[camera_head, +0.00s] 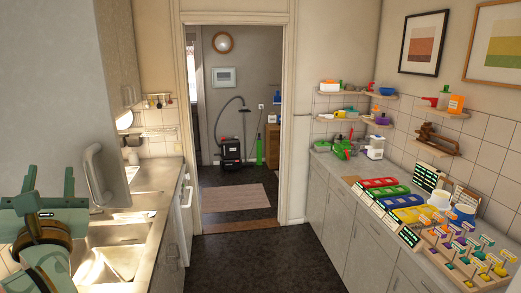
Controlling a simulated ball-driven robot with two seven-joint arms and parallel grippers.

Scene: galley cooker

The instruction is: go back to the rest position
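My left gripper (49,182) is teal with dark and brown parts. It is at the lower left of the head view, in front of the left counter and near the sink (122,262). Its two fingers point upward and stand apart, with nothing visible between them. Much of the arm behind it is cut off by the picture's edge. My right gripper is not in the head view.
A grey upright panel (107,176) stands close right of my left gripper. The dark floor (250,260) between the counters is clear, leading to a doorway. The right counter (345,200) holds coloured trays (382,194) and a wooden peg board (466,256).

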